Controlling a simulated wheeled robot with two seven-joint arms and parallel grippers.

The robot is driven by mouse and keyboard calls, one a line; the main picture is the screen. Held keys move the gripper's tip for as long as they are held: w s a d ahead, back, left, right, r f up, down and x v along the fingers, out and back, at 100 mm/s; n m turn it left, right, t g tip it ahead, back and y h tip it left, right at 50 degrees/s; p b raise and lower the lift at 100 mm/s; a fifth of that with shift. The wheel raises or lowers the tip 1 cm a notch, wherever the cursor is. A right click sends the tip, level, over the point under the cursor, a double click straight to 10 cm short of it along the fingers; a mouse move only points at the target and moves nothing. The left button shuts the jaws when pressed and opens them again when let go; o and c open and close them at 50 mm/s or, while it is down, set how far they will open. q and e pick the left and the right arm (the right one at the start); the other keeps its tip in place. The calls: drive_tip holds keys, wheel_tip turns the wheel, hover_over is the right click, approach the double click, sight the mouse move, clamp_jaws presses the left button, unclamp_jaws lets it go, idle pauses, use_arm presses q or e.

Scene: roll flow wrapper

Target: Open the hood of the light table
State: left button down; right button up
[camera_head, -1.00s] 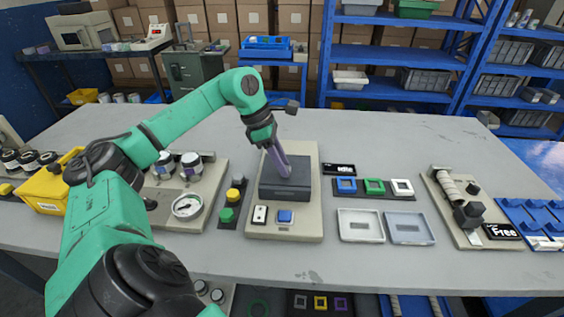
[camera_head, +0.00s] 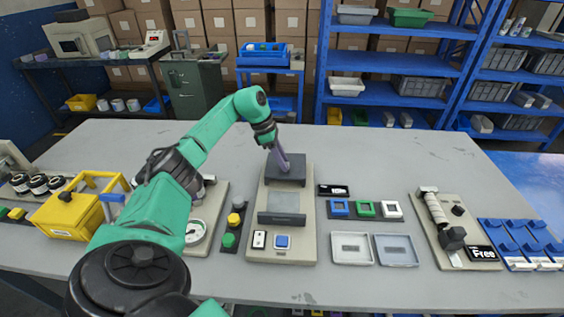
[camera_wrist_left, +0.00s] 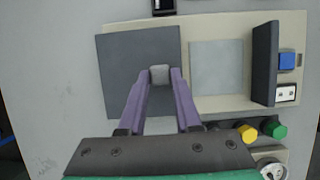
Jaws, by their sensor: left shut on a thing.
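The light table (camera_head: 307,225) is a beige base on the bench with a dark grey hood (camera_head: 287,177) at its far part. A paler grey panel (camera_head: 284,201) lies uncovered in front of the hood; it also shows in the left wrist view (camera_wrist_left: 216,68). In that view the flat hood (camera_wrist_left: 112,70) has a small light grey knob (camera_wrist_left: 159,74) near one edge. My left gripper (camera_head: 281,166) has its purple fingers (camera_wrist_left: 159,82) closed on the knob from both sides. My right gripper is in neither view.
A dark upright plate (camera_wrist_left: 265,63) stands at the panel's near end. A blue button (camera_head: 283,241) and a white switch (camera_head: 259,239) sit in front. Green and yellow knobs (camera_head: 229,240) stand left. Small trays (camera_head: 352,248) and coloured frames (camera_head: 365,208) lie right. The bench behind is mostly clear.

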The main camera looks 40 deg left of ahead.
use_arm(q)
drive_tip(key=shift+s, duration=0.1)
drive_tip(key=c, duration=0.6)
unclamp_jaws()
drive_tip(key=v, duration=1.4)
drive_tip(key=shift+s+r, duration=0.2)
drive_tip(key=shift+r, duration=0.05)
drive_tip(key=shift+r, duration=0.1)
